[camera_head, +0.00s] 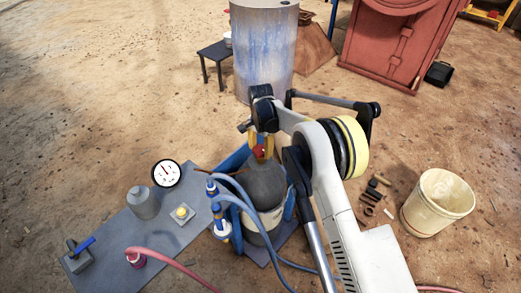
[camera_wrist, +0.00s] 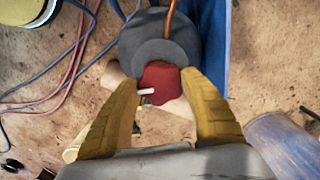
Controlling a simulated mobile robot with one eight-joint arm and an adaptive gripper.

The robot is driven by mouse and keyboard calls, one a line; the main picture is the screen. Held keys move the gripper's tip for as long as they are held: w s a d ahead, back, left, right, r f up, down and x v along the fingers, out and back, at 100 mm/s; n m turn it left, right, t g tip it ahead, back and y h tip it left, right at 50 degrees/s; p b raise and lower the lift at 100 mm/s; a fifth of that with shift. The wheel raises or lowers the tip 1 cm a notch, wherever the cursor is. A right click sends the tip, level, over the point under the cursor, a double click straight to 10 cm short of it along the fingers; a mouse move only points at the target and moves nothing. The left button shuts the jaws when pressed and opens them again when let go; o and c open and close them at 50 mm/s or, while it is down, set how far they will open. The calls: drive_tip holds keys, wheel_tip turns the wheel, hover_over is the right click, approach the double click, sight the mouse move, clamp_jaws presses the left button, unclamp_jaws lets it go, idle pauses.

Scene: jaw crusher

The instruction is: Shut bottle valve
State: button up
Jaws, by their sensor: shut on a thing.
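The grey bottle (camera_head: 266,186) stands upright in a blue frame beside the grey table, below my arm. Its red valve knob (camera_wrist: 162,85) sits at the top of the bottle in the wrist view, and a bit of red also shows in the head view (camera_head: 259,152). My gripper (camera_wrist: 160,100) has its yellow fingers on both sides of the red knob and is shut on it. In the wrist view the dark bottle top (camera_wrist: 165,40) lies just beyond the knob. My arm hides part of the bottle in the head view.
The grey table (camera_head: 105,232) carries a pressure gauge (camera_head: 166,173), a yellow button (camera_head: 182,212) and a blue-handled lever (camera_head: 82,246). Blue and pink hoses run near the bottle. A metal drum (camera_head: 264,50) stands behind, and a white bucket (camera_head: 438,200) is at right.

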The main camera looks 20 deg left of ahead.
sight(261, 148)
idle(0.3)
drive_tip(key=o, duration=1.2)
wheel_tip(261, 148, up, 12)
drive_tip(key=shift+d, duration=0.1)
